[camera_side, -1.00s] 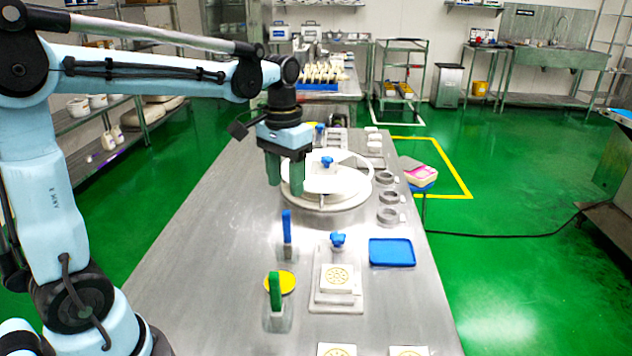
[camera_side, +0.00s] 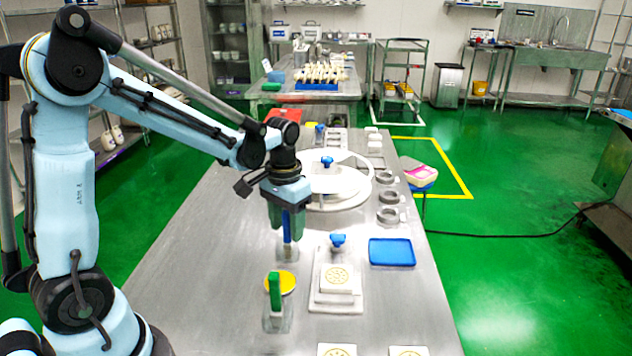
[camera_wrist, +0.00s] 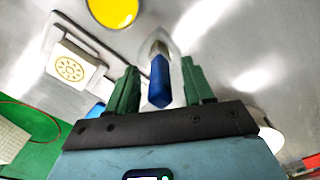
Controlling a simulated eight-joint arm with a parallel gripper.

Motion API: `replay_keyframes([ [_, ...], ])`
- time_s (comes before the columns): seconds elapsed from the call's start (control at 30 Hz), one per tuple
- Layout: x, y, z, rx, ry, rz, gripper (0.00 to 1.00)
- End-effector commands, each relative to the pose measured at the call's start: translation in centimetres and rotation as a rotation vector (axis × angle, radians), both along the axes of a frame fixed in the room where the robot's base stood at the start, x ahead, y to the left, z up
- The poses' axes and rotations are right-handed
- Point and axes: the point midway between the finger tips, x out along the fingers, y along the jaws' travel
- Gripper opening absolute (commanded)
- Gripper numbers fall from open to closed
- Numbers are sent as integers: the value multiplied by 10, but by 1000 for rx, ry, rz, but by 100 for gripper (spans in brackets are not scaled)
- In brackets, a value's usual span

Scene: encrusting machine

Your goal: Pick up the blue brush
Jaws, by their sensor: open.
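The blue brush (camera_side: 287,226) stands upright, handle up, in a small clear holder (camera_side: 288,252) on the steel table. My gripper (camera_side: 287,224) is open, its two green fingers pointing down on either side of the brush handle. In the wrist view the blue handle (camera_wrist: 159,82) lies between the open green fingers (camera_wrist: 161,90), with a visible gap on each side. The lower end of the brush is inside the clear holder.
A white press board (camera_side: 322,300) with a blue knob and a blue tray (camera_side: 391,252) are to the right. A white turntable (camera_side: 347,200) stands behind.

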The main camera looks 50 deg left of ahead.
Motion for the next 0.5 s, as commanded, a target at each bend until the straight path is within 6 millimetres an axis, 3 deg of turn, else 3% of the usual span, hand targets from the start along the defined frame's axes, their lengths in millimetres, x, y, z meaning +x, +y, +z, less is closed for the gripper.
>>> replay_keyframes([
  [0.33, 0, 0, -5, 0, 0, 0, 50],
  [0.5, 0, 0, -5, 0, 0, 0, 24],
])
